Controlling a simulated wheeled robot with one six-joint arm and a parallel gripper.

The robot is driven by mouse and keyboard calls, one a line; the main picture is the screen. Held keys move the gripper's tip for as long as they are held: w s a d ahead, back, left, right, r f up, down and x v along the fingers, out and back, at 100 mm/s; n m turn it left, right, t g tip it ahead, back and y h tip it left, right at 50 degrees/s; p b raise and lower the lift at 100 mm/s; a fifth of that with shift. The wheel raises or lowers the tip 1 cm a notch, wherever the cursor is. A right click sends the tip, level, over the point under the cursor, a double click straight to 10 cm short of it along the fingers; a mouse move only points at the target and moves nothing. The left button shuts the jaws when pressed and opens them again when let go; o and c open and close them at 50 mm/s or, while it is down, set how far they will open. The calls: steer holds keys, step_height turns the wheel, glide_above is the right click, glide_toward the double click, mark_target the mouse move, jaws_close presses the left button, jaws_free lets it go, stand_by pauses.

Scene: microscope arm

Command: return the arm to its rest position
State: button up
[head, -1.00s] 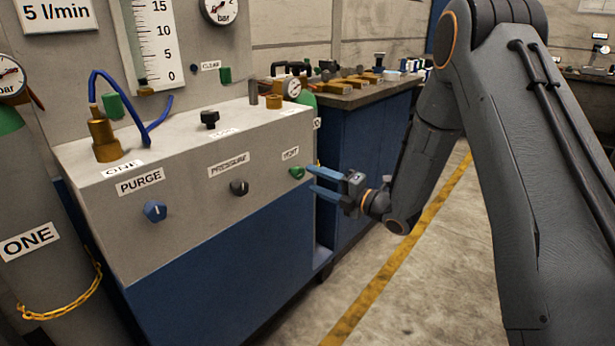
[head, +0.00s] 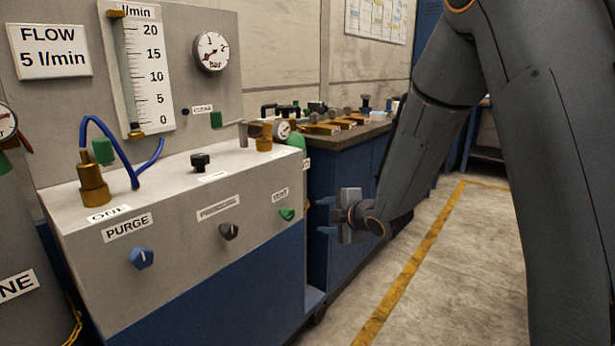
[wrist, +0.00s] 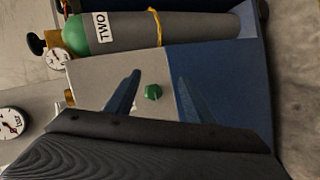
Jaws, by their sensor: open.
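My gripper (head: 325,216) is open, with its two blue fingers apart and nothing between them in the head view. It is in the air to the right of the grey panel's front right edge, clear of the green knob (head: 287,214). In the wrist view my gripper (wrist: 160,90) shows both fingers spread, with the green knob (wrist: 153,91) beyond them in the gap. My arm comes down from the upper right, bent at the elbow.
The grey and blue cabinet (head: 215,295) carries a blue knob (head: 141,258) and a black knob (head: 229,231). A workbench (head: 350,137) with brass parts stands behind. A cylinder marked TWO (wrist: 170,32) lies across the wrist view. The floor (head: 465,260) at right is open.

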steer(key=s+d+r+m+g+h, duration=0.2)
steer(key=s+m+g, duration=0.3)
steer(key=s, duration=0.9)
steer(key=s+d+r+m+g+h+p, duration=0.1)
steer(key=s+m+g+h, duration=0.1)
steer(key=s+m, duration=0.85)
steer(key=s+d+r+m+g+h, duration=0.2)
steer(key=s+m+g, duration=0.15)
steer(key=s, duration=1.25)
steer(key=d+r+m+p, duration=0.2)
steer(key=d+r+p, duration=0.7)
steer(key=p, duration=0.9)
steer(key=shift+s+d+r+m, duration=0.2)
steer(key=shift+r+m, duration=0.05)
steer(key=shift+m, duration=0.15)
steer(key=shift+g, duration=0.25)
steer(key=shift+c, duration=0.3)
